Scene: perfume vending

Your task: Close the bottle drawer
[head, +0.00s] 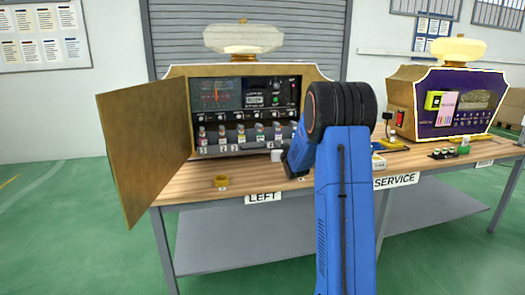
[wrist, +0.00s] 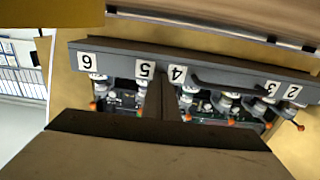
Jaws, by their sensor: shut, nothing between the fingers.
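The bottle drawer (head: 228,151) is in the front of the left machine, with a row of small bottles (head: 240,136) behind its low grey front. In the wrist view the grey drawer front (wrist: 215,77) appears upside down, with number labels and a dark handle bar. Bottles with orange tips show beside it, so the drawer stands at least partly out. My gripper (wrist: 158,88) is shut and empty, its tips at the drawer front between labels 5 and 4. Whether they touch it is unclear. In the head view my blue arm hides the gripper and the drawer's right end.
The machine's brown door (head: 147,145) stands wide open at the left.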

